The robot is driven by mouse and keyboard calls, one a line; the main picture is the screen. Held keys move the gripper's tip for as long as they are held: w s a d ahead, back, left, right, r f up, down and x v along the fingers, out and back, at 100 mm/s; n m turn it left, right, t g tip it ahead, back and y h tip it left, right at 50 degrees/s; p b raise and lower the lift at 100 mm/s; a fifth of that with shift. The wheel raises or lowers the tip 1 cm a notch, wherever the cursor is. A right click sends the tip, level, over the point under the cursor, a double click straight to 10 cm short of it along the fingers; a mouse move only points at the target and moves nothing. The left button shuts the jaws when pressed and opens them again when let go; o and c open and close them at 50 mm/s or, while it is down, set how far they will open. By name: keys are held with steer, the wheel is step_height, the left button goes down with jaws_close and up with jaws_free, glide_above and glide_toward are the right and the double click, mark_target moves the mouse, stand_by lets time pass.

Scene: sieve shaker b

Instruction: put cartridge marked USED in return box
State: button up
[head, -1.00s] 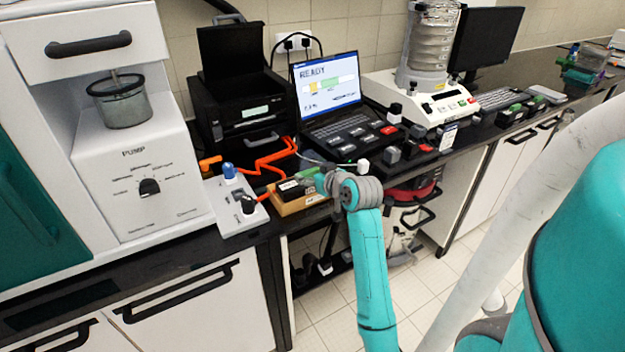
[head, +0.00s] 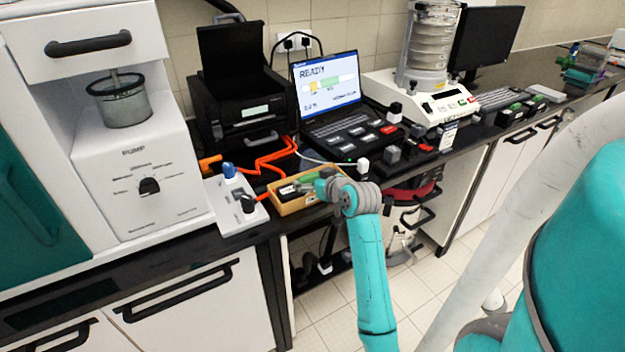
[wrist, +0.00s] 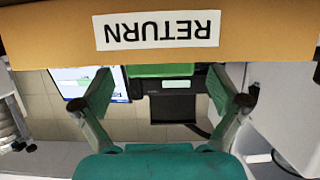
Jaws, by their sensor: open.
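The tan return box (head: 292,208) sits at the bench's front edge in the head view. In the wrist view its wall (wrist: 250,38) fills the top, with the RETURN label upside down. My gripper (wrist: 167,98) is open, its two fingers spread wide. In the head view it is at the box's right end, partly hidden behind my wrist. A dark object (head: 290,196) lies inside the box; I cannot read any mark on it. A green piece (wrist: 160,70) shows just past the box wall between my fingers; whether it is part of a cartridge I cannot tell.
A white panel with a blue knob and a black knob (head: 248,203) stands left of the box. An orange cable (head: 270,160) runs behind it. The laptop (head: 328,90) and black printer (head: 240,110) stand behind. Dark racks with small blocks (head: 392,153) are to the right.

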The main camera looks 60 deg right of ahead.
steer(key=v, duration=1.2)
steer(key=s+a+f+y, duration=0.1)
steer(key=a+f, duration=0.4)
steer(key=a, duration=0.3)
steer(key=a+f+t, duration=0.1)
steer(key=a+f, duration=0.4)
steer(key=a, duration=0.3)
steer(key=s+a+f+y, duration=0.1)
steer(key=a+f, duration=0.4)
steer(key=a, duration=0.3)
steer(key=s+a+r+n+t+y, duration=0.2)
steer(key=s+a+n+y, duration=0.3)
steer(key=s+a, duration=1)
steer(key=s+n, duration=0.1)
steer(key=s, duration=0.3)
steer(key=shift+s, duration=0.1)
